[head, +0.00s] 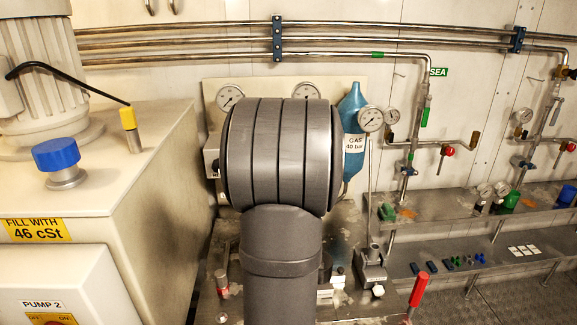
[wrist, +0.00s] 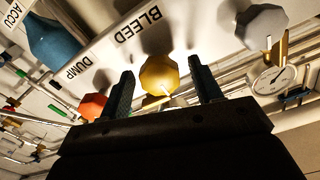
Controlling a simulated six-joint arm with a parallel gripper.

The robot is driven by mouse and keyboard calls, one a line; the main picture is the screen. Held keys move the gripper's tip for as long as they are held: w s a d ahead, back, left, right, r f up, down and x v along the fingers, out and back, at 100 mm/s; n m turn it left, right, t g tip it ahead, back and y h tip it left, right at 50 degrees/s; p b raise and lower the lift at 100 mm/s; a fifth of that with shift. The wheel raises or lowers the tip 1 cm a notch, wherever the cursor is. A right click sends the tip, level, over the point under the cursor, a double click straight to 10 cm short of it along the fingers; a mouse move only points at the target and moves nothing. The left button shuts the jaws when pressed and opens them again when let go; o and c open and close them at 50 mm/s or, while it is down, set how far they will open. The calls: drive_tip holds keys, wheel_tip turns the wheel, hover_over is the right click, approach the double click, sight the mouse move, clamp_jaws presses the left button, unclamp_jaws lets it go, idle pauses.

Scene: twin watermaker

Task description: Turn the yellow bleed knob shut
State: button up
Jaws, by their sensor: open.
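The yellow bleed knob (wrist: 160,75) is an eight-sided knob in the wrist view, below the printed word BLEED. My gripper (wrist: 162,85) is open, with one dark finger to the left of the knob and one to the right. Gaps show between the knob and both fingers, so neither appears to touch it. A white pointer mark shows on the knob's lower part. In the head view my own arm blocks the knob and my gripper.
An orange-red knob (wrist: 92,106) sits left of my left finger, near the word DUMP. A grey knob (wrist: 262,27) and a gauge (wrist: 273,80) are to the right. A blue accumulator bottle (head: 352,125) stands beside my arm. A red-handled lever (head: 418,289) rises at lower right.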

drive_tip(key=s, duration=1.7)
drive_tip(key=shift+s, duration=0.2)
drive_tip(key=w, duration=1.7)
drive_tip(key=shift+w, duration=0.25)
drive_tip(key=shift+s, duration=0.1)
